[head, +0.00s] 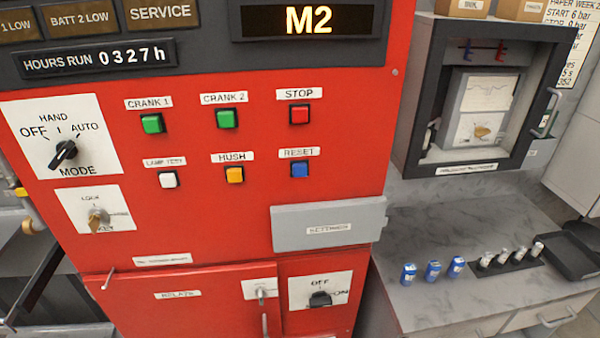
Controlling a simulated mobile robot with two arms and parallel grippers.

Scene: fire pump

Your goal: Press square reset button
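The square blue reset button (300,169) sits on the red control panel (345,130), under a white RESET label (299,153). It is the rightmost button of the lower row, directly below the red STOP button (299,115). The yellow HUSH button (235,175) and the white LAMP TEST button (169,180) are to its left. Nothing covers the reset button. Neither of my grippers shows in the head view.
A grey SETTINGS cover (300,239) juts out below the reset button. Green crank buttons (152,123) and a MODE knob (64,152) are further left. At right, a grey counter (425,215) holds blue cylinders (432,271) and a black tray (575,250).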

